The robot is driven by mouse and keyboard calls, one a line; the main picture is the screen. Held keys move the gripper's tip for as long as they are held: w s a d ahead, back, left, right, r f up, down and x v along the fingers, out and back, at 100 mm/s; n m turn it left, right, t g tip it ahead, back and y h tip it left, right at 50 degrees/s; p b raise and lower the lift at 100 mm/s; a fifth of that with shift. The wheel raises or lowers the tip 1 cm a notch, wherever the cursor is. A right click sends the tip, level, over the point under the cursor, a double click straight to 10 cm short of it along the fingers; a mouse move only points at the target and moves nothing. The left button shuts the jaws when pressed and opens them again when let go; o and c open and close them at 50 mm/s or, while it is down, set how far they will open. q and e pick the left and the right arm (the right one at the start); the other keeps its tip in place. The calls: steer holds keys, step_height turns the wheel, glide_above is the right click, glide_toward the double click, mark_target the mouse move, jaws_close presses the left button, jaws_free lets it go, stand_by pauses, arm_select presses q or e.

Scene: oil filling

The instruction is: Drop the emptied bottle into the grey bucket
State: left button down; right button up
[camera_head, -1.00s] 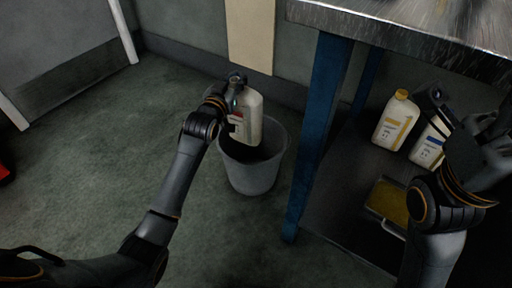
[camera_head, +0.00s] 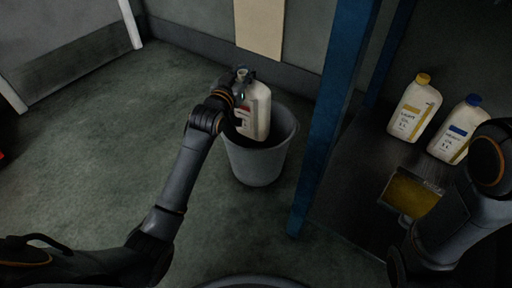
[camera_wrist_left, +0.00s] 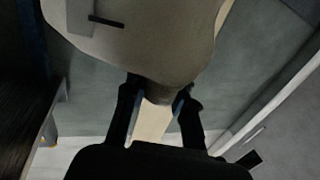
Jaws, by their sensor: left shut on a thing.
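The white bottle (camera_head: 257,110) with a red-marked label hangs nearly upright at the grey bucket (camera_head: 258,165). Its lower end overlaps the bucket's mouth in the head view, and I cannot tell how far it is inside. My left gripper (camera_head: 240,88) is shut on the bottle near its top. In the left wrist view, the fingers of my left gripper (camera_wrist_left: 158,92) close around the narrow part below the pale bottle body (camera_wrist_left: 150,45). My right arm shows at the right of the head view, but its gripper is not visible.
A blue table leg (camera_head: 330,120) stands right of the bucket. The floor left of the bucket is clear.

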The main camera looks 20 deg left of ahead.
arm_select(q)
steer(key=c, duration=1)
jaws_free()
steer(key=s, duration=0.8)
steer(key=s+a, duration=0.1)
steer(key=s, duration=0.3)
